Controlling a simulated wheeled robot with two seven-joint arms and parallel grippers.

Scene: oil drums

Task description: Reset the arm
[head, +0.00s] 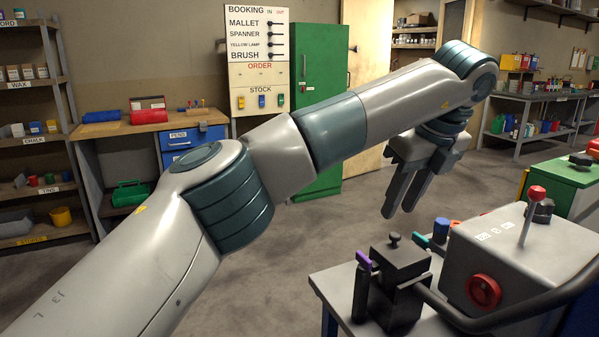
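My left arm (335,130) comes in from the lower left, crosses the middle of the head view and bends down at its far end. It is pale grey with dark teal joints. My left gripper (398,213) hangs from it with its dark fingers pointing down. The two fingers stand apart with a gap between them, and nothing shows between them. The gripper is in the air, beyond the grey machine on the bench in the picture. My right gripper is not in view.
A grey machine (520,262) with a red-knobbed lever (535,195) and a dark valve block (398,280) stand on a metal bench (335,285) at lower right. Shelves (40,140), a wooden workbench (140,128) and a green cabinet (320,75) stand behind. Open floor (290,240) lies between.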

